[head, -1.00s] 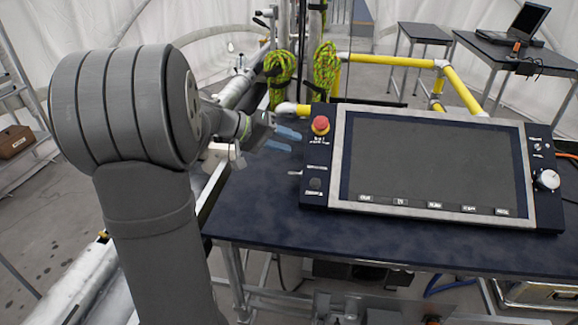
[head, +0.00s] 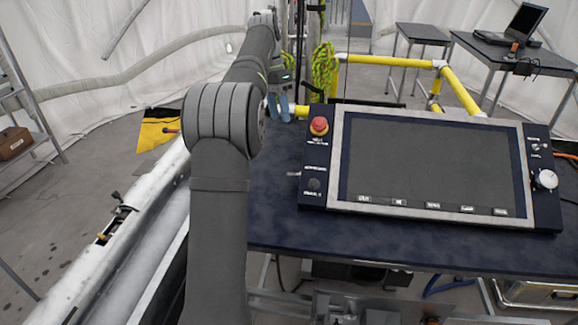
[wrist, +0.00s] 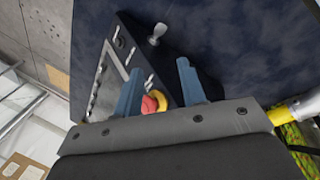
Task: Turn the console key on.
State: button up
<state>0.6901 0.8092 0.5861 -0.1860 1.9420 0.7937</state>
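The console (head: 341,150) is a dark panel with a pale-framed screen, tilted on the dark blue table. A small silver key-like piece (head: 294,174) sticks out from its left side; it also shows in the wrist view (wrist: 158,34), beyond the fingertips. A red mushroom button (head: 319,125) sits at the console's upper left; in the wrist view the button (wrist: 155,102) is partly hidden behind my gripper. My gripper (head: 279,106) has two blue fingers apart, with nothing between them, near the console's back left corner. In the wrist view my gripper (wrist: 157,82) is open, clear of the key.
A white round knob (head: 546,180) is on the console's right side. Yellow rails (head: 400,62) and a green rope coil (head: 324,70) stand behind the table (head: 330,232). The table top left of the console is clear.

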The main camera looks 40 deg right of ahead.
aim_at(291, 174)
jog(key=x, duration=1.6)
jog(key=shift+s+f, duration=0.2)
jog(key=shift+f, duration=0.1)
jog(key=shift+c, duration=0.3)
jog(key=c, duration=0.6)
